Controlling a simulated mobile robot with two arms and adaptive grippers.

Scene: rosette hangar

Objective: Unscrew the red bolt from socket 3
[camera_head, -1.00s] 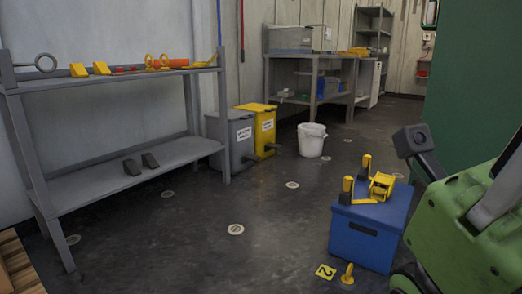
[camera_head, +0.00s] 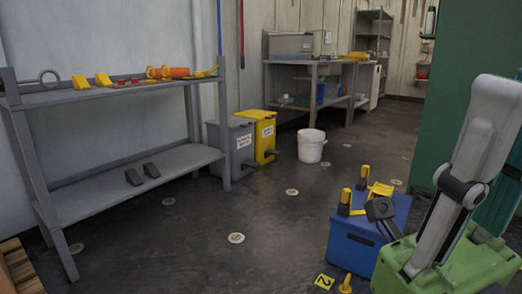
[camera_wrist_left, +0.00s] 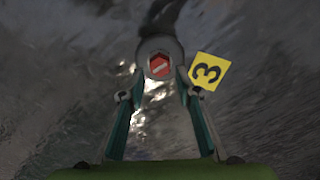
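In the left wrist view the red bolt (camera_wrist_left: 159,66) shows as a red head with a pale bar across it. It sits inside a round grey rim (camera_wrist_left: 148,46), and a yellow tag marked 3 (camera_wrist_left: 209,71) lies to its right. My left gripper (camera_wrist_left: 156,95) is open, with its two teal fingers apart on either side below the rim in the picture. The bolt lies just beyond the fingertips, and I see no contact. The red bolt cannot be made out in the head view. My right gripper is not in view.
A blue box (camera_head: 352,245) with yellow parts on top stands at the lower right. A yellow bolt (camera_head: 345,284) and a tag marked 2 (camera_head: 324,282) are in front of it. A grey shelf (camera_head: 95,97) stands left, and a white bucket (camera_head: 311,147) farther back. The middle floor is open.

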